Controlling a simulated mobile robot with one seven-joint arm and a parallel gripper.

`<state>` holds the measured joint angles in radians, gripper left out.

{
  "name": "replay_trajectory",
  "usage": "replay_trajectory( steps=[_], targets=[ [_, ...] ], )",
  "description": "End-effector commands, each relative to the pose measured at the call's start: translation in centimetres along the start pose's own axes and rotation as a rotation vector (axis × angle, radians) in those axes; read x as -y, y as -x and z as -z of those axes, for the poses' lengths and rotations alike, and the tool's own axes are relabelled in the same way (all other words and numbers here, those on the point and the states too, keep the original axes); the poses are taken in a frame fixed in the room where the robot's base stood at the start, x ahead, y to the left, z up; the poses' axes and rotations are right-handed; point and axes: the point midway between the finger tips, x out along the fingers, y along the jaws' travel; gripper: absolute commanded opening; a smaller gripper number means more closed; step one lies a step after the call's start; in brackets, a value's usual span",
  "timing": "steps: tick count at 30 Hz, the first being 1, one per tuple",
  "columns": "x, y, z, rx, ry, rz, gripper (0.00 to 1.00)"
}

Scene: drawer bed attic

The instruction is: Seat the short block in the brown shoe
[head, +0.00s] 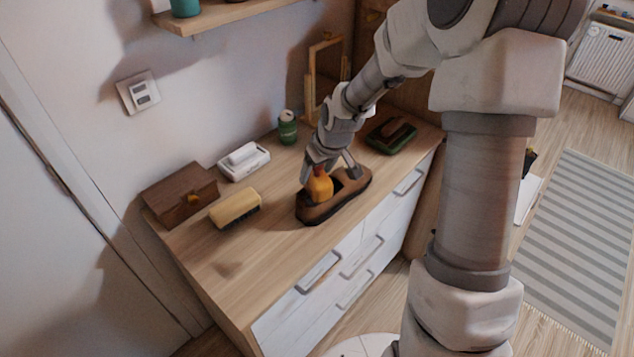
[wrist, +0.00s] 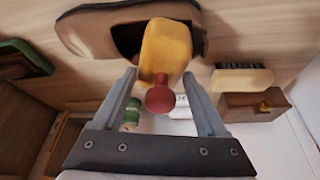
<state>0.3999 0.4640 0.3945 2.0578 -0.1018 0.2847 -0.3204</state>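The brown shoe (head: 335,205) lies on the dresser top near its front edge; its dark opening (wrist: 128,38) shows in the wrist view. A yellow-orange block (head: 320,186) stands at the shoe's opening, covering part of it. In the wrist view the block (wrist: 166,48) has a red knob (wrist: 160,98) pointing toward my camera. How deep the block sits cannot be told. My gripper (head: 328,172) is over the shoe, its fingers spread on either side of the block. In the wrist view the gripper (wrist: 159,74) is open, with the right fingertip close to the block's edge.
A yellow brush (head: 235,208), a brown wooden box (head: 180,192), a white dish (head: 244,161) and a green can (head: 288,128) stand toward the wall. A green tray (head: 388,140) with a brown-topped item lies to the right. The front left of the dresser top (head: 245,280) is clear.

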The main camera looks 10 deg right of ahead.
Motion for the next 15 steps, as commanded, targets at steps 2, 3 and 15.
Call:
replay_trajectory(
  steps=[2, 3, 15],
  targets=[
    [-0.01, 0.01, -0.01, 0.000, 0.000, 0.000, 0.41],
    [-0.01, 0.01, -0.01, 0.000, 0.000, 0.000, 0.33],
    [-0.02, 0.13, 0.06, 0.000, 0.000, 0.000, 0.02]
  ],
)
